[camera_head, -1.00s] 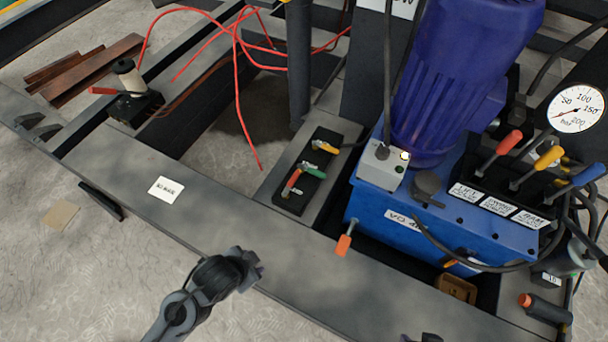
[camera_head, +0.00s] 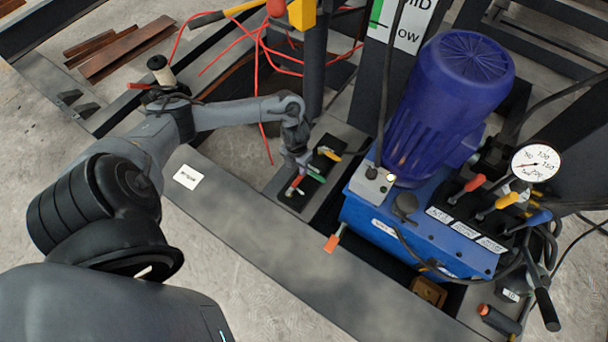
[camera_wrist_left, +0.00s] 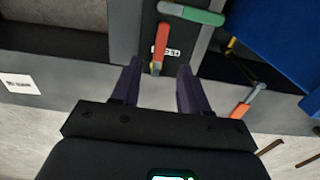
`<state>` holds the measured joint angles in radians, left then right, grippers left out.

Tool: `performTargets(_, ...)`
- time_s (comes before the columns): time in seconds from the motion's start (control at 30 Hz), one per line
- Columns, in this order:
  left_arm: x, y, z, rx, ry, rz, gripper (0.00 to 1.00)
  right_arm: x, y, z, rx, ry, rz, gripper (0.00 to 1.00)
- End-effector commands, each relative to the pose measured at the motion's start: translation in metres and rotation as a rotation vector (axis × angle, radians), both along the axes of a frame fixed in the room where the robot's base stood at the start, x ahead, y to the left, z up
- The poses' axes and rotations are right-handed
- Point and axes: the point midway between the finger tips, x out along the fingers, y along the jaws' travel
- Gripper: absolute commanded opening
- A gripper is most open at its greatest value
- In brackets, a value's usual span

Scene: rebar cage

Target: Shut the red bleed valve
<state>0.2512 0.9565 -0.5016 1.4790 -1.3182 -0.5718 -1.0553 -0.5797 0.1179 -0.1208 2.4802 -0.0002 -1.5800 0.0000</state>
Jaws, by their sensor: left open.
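The red bleed valve handle (camera_head: 295,184) is on a dark valve block (camera_head: 291,196), at the end nearest the front beam. A green handle (camera_head: 315,176) and a yellow handle (camera_head: 329,153) sit farther along the block. In the wrist view the red handle (camera_wrist_left: 161,42) points along the block and the green handle (camera_wrist_left: 190,12) lies across it. My left gripper (camera_head: 301,166) is over the block, its fingers partly hidden by the wrist. In the wrist view the gripper (camera_wrist_left: 157,75) is open and empty, with the red handle's near end in line with the gap. My right gripper is out of view.
A blue pump unit (camera_head: 405,235) with a purple-blue motor (camera_head: 450,105) stands close to the right of the block. An orange-tipped lever (camera_head: 333,242) sticks out at its front. A dark post (camera_head: 314,70) and red cables (camera_head: 262,95) are behind. The front beam (camera_head: 255,240) is mostly clear.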

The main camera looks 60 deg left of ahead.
Motion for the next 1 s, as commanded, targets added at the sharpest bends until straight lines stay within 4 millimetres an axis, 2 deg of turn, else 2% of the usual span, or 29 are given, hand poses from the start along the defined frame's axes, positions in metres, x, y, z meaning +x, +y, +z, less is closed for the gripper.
performTargets(0.03, -0.001, -0.001, -0.014, -0.002, 0.001, 0.002, 0.45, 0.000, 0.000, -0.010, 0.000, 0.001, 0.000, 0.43)
performTargets(0.2, 0.000, -0.001, -0.043, -0.001, 0.000, 0.002, 0.45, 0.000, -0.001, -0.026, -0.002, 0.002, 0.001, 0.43)
performTargets(0.5, 0.000, -0.001, -0.080, -0.001, -0.003, 0.003, 0.45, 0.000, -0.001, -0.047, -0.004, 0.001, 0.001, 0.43)
performTargets(0.7, 0.000, -0.001, -0.089, 0.000, -0.002, 0.003, 0.45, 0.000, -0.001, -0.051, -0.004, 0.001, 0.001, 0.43)
performTargets(1.0, 0.000, -0.001, -0.089, 0.000, -0.003, 0.002, 0.45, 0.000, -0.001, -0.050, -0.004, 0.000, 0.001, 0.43)
